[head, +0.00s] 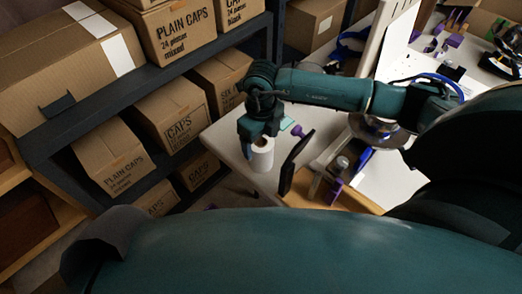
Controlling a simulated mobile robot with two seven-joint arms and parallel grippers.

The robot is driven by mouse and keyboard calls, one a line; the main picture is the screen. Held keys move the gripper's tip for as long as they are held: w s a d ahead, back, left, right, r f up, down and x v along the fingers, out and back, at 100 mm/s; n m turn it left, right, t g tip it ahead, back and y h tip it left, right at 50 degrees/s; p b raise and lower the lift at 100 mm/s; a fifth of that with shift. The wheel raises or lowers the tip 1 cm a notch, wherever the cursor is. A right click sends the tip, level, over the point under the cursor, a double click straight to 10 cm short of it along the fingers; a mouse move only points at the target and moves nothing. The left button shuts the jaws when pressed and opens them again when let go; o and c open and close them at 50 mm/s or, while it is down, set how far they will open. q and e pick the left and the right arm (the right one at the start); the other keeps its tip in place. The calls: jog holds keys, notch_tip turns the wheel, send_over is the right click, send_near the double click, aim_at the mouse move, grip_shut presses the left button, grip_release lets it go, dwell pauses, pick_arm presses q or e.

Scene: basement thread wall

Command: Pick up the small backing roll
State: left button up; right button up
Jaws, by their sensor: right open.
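The small backing roll (263,157) is a white roll standing upright near the left corner of the white table (225,134). Its core opening shows at the top. My right gripper (258,142) points down at the roll from just above and behind it. It is open. One finger shows by the roll's upper left side; the other is hard to make out, and I cannot tell whether either finger touches the roll. My left gripper is not in view.
A shelf (150,78) with several cardboard boxes (172,113) stands to the left of the table. A dark upright panel (294,163) stands right of the roll. A purple item (297,130) lies behind it. The table's right side is cluttered.

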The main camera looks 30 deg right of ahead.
notch_tip(320, 180, down, 2)
jog(key=shift+f, duration=0.1)
jog(key=shift+w, duration=0.1)
jog(key=c, duration=1.1)
